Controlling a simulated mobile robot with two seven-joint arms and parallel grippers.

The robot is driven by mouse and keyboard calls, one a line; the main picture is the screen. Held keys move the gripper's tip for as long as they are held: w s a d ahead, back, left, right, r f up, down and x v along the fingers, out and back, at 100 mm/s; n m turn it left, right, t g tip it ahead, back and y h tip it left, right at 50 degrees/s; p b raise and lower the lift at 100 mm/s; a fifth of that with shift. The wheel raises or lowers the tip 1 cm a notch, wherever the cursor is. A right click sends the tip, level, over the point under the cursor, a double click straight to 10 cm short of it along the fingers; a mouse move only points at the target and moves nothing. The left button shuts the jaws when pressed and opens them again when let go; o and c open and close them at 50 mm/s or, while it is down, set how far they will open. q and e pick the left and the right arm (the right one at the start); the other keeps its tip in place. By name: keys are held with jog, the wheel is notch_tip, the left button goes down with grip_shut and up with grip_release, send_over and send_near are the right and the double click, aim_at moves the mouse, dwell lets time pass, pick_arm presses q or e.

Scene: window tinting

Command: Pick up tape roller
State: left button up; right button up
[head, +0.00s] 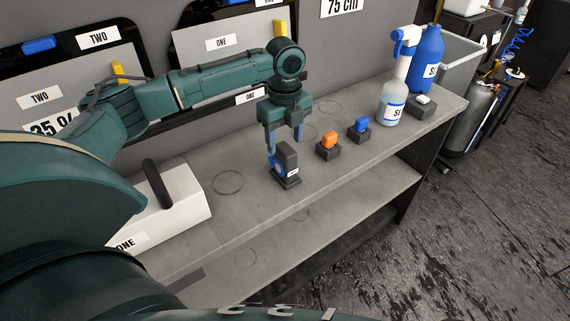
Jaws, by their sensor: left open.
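A small dark upright holder with a blue round part and a white label, which looks like the tape roller (288,160), stands on the grey bench (232,208). My left gripper (284,146) points down directly over it. Its two fingers are apart, and the left finger reaches down close to the top of the holder. I cannot tell whether a finger touches it. My right gripper does not show.
To the right stand an orange piece (329,139) and a blue piece (361,124) on dark blocks, a spray bottle (393,103) and a blue bottle (427,55). A white box with a dark handle (158,184) sits at left. The bench's front is clear.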

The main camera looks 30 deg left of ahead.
aim_at(284, 161)
pick_arm(q)
jog(key=f, duration=0.4)
jog(key=shift+s+f, duration=0.35)
jog(key=shift+f, duration=0.05)
jog(key=c, duration=1.2)
